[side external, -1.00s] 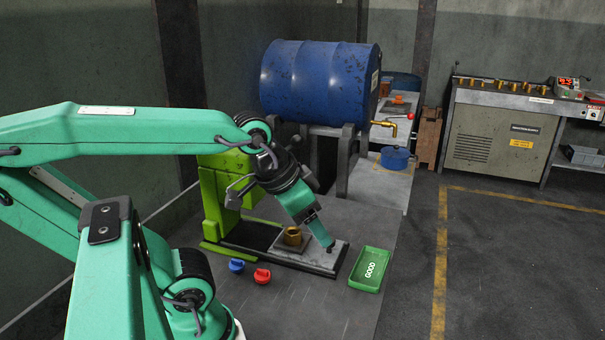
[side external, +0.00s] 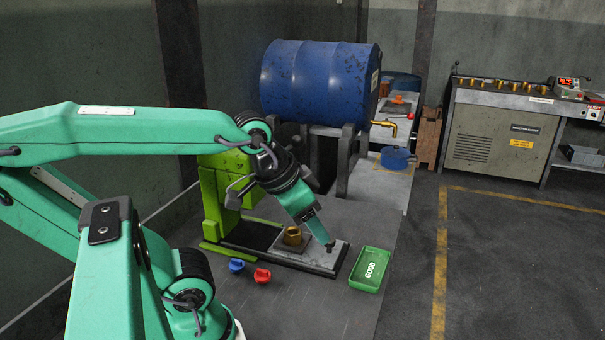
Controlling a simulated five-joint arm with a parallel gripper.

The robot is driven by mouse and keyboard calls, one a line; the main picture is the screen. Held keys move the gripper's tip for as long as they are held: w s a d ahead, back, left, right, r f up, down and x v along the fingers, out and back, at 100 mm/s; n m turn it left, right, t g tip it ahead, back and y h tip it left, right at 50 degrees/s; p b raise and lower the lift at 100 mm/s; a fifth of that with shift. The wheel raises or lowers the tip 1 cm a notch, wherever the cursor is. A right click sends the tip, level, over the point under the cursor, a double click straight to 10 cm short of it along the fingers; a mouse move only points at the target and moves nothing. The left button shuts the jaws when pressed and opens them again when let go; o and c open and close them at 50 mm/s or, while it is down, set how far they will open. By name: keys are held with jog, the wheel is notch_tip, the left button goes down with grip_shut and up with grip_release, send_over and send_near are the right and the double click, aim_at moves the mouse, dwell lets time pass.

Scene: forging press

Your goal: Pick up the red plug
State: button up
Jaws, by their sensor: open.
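The red plug (side external: 262,276) sits on the grey table, just right of a blue plug (side external: 236,265) and in front of the press's base plate. My gripper (side external: 330,247) points down over the right end of the base plate. It is up and to the right of the red plug, well apart from it. The gripper is open; its fingers are small and dark in this view, and I see nothing held between them.
A green tray marked GOOD (side external: 366,283) lies right of the gripper. The table in front of the plugs is clear.

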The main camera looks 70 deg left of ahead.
jog(key=m+g+h, duration=0.1)
jog(key=m+g, duration=0.6)
jog(key=m, duration=0.1)
send_near(263, 276)
jog(key=shift+a+f, duration=0.8)
jog(key=shift+f, duration=0.35)
jog(key=shift+f, duration=0.1)
jog(key=f, duration=0.3)
jog(key=shift+s+d+f, duration=0.1)
jog(key=shift+s+d, duration=0.15)
jog(key=shift+d, duration=0.15)
jog(key=shift+f, duration=0.85)
